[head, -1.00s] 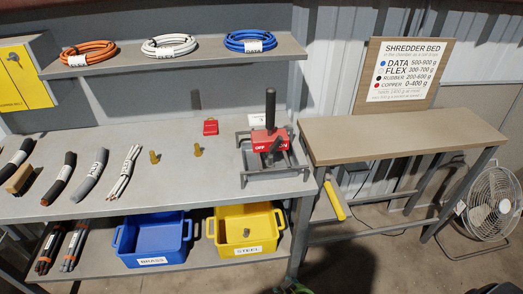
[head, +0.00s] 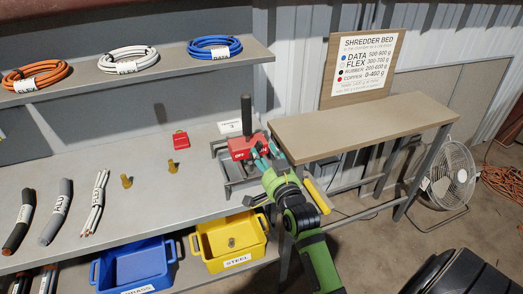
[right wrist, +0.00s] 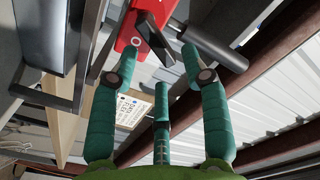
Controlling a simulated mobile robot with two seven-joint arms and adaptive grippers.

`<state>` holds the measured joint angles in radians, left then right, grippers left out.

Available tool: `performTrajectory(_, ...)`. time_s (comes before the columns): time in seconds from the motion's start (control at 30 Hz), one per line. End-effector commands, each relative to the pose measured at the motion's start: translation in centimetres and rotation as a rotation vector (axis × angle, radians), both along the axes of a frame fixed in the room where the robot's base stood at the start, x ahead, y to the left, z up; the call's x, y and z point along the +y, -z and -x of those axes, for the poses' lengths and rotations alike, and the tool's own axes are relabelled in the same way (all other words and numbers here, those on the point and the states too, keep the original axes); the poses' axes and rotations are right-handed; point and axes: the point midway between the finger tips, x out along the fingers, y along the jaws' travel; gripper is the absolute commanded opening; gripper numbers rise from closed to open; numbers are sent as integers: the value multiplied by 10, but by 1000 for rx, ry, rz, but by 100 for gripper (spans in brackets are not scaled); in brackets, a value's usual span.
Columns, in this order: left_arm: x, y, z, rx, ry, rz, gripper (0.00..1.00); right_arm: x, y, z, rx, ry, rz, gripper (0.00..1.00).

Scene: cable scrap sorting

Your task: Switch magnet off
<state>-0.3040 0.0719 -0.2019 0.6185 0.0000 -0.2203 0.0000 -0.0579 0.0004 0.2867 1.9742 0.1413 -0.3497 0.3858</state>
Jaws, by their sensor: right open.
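The red magnet block (head: 243,149) with a tall black upright handle (head: 246,115) sits in a grey metal frame (head: 222,174) at the right end of the bench. Part of its OFF lettering shows; the right side is hidden by my right gripper. My right gripper (head: 264,158), with green fingers, is at the block's right side. In the right wrist view the fingers (right wrist: 158,55) are open and spread. A dark lever (right wrist: 155,38) on the red block (right wrist: 128,24) lies near and between the fingertips. The grey round handle (right wrist: 215,50) is beside the right finger. My left gripper is out of view.
A wooden-topped table (head: 350,125) with a shredder sign (head: 362,68) is to the right. A blue bin (head: 135,265) and a yellow bin (head: 230,240) sit below the bench. A red padlock-like piece (head: 180,140) and brass pieces (head: 126,181) lie left of the magnet.

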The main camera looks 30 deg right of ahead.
Motion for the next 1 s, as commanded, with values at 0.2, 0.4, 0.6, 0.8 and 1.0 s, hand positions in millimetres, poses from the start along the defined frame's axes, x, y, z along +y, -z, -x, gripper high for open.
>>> performTrajectory(0.2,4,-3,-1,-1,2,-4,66,-5,-1,-20,-1,0,1,46)
performTrajectory(0.4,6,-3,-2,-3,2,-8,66,-5,1,-22,0,0,2,46)
performTrajectory(0.6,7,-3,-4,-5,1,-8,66,-5,1,-22,1,0,2,2)
performTrajectory(0.8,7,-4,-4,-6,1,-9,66,-5,0,-22,0,0,-3,0)
performTrajectory(1.0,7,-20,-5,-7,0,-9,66,-9,2,-21,-36,-1,-165,0)
